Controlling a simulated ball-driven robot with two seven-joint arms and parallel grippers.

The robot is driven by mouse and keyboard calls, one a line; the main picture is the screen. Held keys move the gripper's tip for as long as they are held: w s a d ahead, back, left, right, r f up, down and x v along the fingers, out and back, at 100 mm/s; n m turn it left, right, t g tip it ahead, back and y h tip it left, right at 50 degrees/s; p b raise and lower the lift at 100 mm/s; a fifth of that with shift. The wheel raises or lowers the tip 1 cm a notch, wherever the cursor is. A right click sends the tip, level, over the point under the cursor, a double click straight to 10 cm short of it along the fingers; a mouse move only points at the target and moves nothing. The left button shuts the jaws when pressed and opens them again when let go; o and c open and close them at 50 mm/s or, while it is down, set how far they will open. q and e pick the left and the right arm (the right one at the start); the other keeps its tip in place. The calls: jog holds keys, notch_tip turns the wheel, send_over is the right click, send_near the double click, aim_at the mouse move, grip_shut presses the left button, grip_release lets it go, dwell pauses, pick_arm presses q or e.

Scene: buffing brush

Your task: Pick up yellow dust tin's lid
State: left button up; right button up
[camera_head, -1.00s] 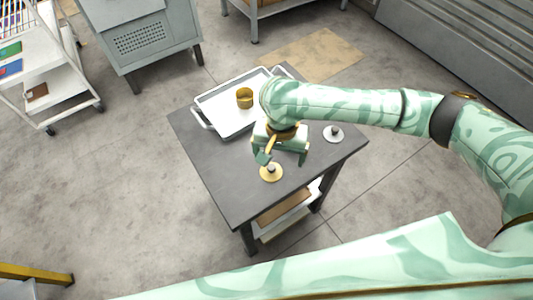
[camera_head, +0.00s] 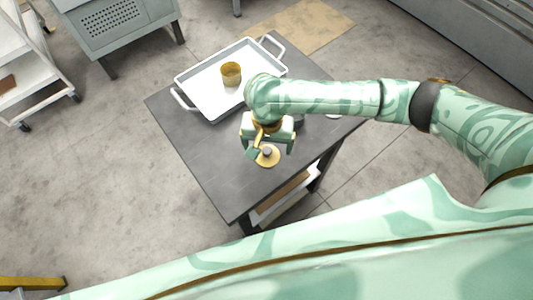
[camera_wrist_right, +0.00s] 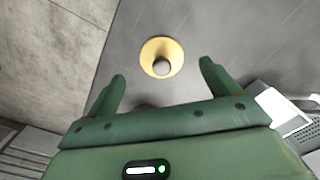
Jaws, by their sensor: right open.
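The yellow lid (camera_head: 267,157), a flat disc with a dark grey knob, lies on the dark table (camera_head: 190,148) near its front right edge. It also shows in the right wrist view (camera_wrist_right: 176,50), ahead of the fingers. My right gripper (camera_head: 268,150) is open and empty, above and close to the lid, apart from it as the wrist view (camera_wrist_right: 162,85) shows. The yellow tin (camera_head: 231,73) stands uncovered in the white tray (camera_head: 207,98) at the back of the table. My left gripper is not in view.
A second, pale lid (camera_head: 334,116) on the table's right side is mostly hidden behind my right arm. A grey cabinet (camera_head: 115,30) and a white cart (camera_head: 25,80) stand at the back left. The table's left front is clear.

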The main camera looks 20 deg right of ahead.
aim_at(267, 150)
jog(key=f+b, duration=0.2)
jog(key=f, duration=0.1)
jog(key=f+b, duration=0.1)
jog(key=f, duration=0.1)
jog(key=shift+w+d+f+b, duration=0.1)
jog(key=shift+w+b, duration=0.3)
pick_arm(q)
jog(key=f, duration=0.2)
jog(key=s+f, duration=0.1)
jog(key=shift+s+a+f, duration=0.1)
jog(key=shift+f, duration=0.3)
pick_arm(e)
jog(key=shift+r, duration=0.2)
jog(key=c, duration=1.1)
jog(key=shift+o, duration=0.2)
